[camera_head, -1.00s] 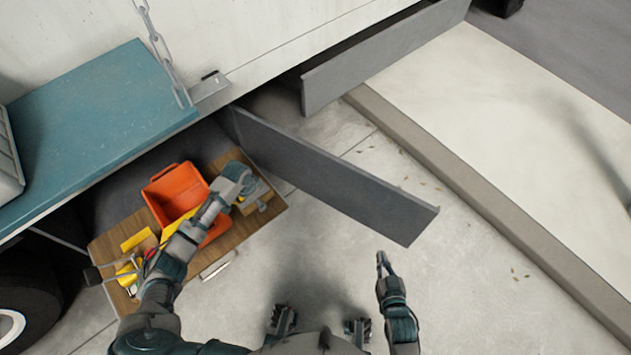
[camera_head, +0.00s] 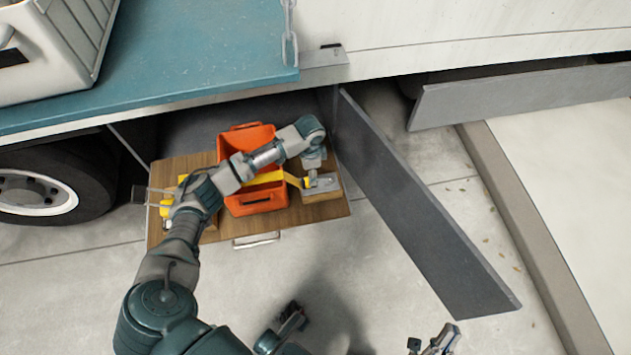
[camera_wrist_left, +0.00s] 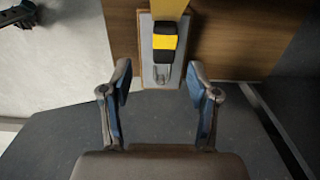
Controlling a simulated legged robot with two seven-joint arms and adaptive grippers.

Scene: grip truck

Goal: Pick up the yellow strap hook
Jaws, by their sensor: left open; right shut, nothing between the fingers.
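The yellow strap (camera_head: 292,180) runs across the orange bin to the right part of a wooden drawer. Its metal hook lies on a grey plate there. In the left wrist view, the strap end is yellow and black (camera_wrist_left: 165,42) and the metal hook (camera_wrist_left: 162,74) sits below it. My left gripper (camera_wrist_left: 160,68) is open, with one finger on either side of the hook in this view; no contact shows. In the head view, its fingers are largely hidden behind my arm. My right gripper (camera_head: 437,340) is shut and empty, low at the bottom edge.
The wooden drawer (camera_head: 334,210) holds the orange bin (camera_head: 258,200) and other yellow items at its left. A grey hanging panel (camera_head: 420,215) stands close to its right. A teal truck bed (camera_head: 190,60) overhangs behind, with a wheel (camera_head: 45,190) at left.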

